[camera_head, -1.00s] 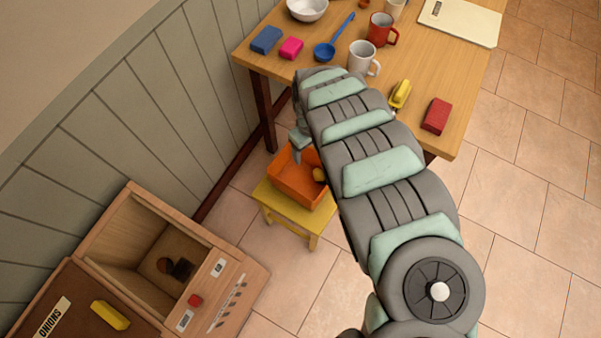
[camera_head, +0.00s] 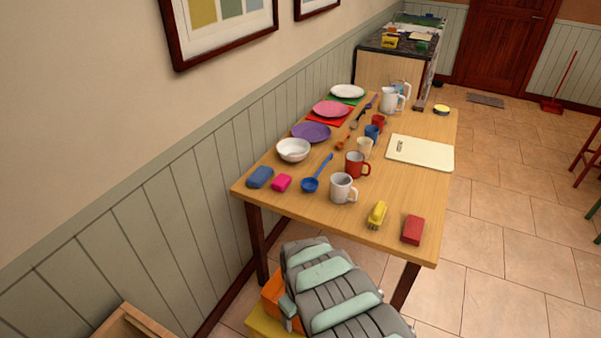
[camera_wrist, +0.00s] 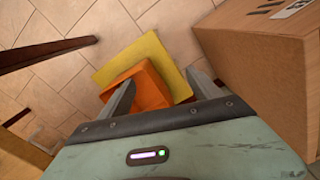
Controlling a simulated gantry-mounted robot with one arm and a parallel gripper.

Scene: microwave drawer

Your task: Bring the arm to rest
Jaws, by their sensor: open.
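My gripper (camera_wrist: 160,95) shows in the wrist view with its two fingers spread apart and nothing between them. It points down toward an orange bin (camera_wrist: 150,88) on a yellow stool (camera_wrist: 150,50). In the head view my arm comes up from the bottom edge and ends in front of the table. The orange bin (camera_head: 272,291) shows only in part there, beside my arm, with a bit of the yellow stool (camera_head: 262,324) under it. The inside of the bin is hidden in the head view.
A wooden drawer box (camera_head: 130,322) is at the lower left. A brown box (camera_wrist: 260,70) is close on the gripper's right.

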